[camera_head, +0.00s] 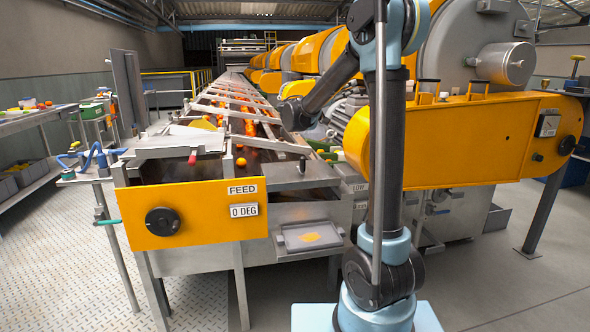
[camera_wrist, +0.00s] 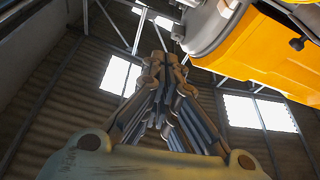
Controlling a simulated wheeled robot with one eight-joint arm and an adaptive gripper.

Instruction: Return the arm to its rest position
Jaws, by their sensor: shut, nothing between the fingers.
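In the wrist view, my gripper (camera_wrist: 165,60) points up toward the roof with its fingers drawn together and nothing between them. In the head view, my arm (camera_head: 378,180) rises from its pale blue base at the lower right of centre. A dark link slants from its top down to the left, over the right side of the feed conveyor (camera_head: 240,160). I cannot make out the gripper's fingers in the head view.
The yellow feed panel (camera_head: 192,214) fronts the conveyor, which carries several oranges. A yellow machine housing (camera_head: 480,142) stands close to my arm's right; its yellow body (camera_wrist: 255,50) also shows in the wrist view. A side bench (camera_head: 40,118) stands left. Floor is clear at the front right.

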